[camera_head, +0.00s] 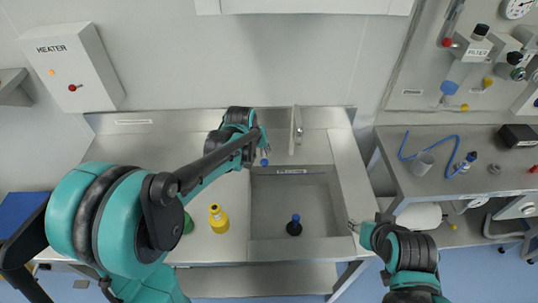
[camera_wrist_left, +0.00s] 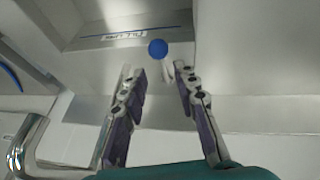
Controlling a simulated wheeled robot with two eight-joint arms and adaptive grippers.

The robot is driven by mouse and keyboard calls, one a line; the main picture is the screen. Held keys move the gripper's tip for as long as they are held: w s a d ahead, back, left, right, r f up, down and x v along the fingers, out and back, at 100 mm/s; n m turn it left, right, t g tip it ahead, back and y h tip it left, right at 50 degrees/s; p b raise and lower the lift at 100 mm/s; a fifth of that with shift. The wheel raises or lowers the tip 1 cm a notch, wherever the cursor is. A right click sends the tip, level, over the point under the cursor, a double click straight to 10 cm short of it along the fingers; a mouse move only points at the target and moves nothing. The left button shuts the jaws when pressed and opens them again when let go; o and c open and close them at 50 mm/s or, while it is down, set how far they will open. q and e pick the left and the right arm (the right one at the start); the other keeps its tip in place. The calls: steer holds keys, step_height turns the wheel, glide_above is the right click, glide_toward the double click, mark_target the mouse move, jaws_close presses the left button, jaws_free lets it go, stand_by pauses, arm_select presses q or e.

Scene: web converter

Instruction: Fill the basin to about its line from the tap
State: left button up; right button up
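The steel basin (camera_head: 325,215) is sunk in the counter, with a labelled strip (camera_head: 292,171) on its back wall; the strip also shows in the left wrist view (camera_wrist_left: 135,38). The tap (camera_head: 297,128) stands behind it. No water is visible. A black object with a blue top (camera_head: 294,226) stands on the basin floor. My left gripper (camera_head: 262,148) is at the basin's back left, near a small blue knob (camera_head: 264,162). In the left wrist view its fingers (camera_wrist_left: 155,72) are apart, with the blue knob (camera_wrist_left: 158,48) just beyond them. My right gripper (camera_head: 353,226) is by the basin's right rim; its fingers are too small to judge.
A yellow bottle (camera_head: 218,219) and a partly hidden green object (camera_head: 188,223) stand left of the basin. A side bench (camera_head: 430,180) at right holds a grey cup (camera_head: 422,164) and blue tubing (camera_head: 452,148). The heater box (camera_head: 72,67) is on the wall.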

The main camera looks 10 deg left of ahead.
mark_target(264, 158)
arm_select(q)
steer(key=b+x, duration=0.2)
steer(key=x, duration=0.5)
steer(key=shift+w+f, duration=0.1)
steer(key=shift+f, duration=0.1)
steer(key=shift+c, duration=0.4)
jaws_close()
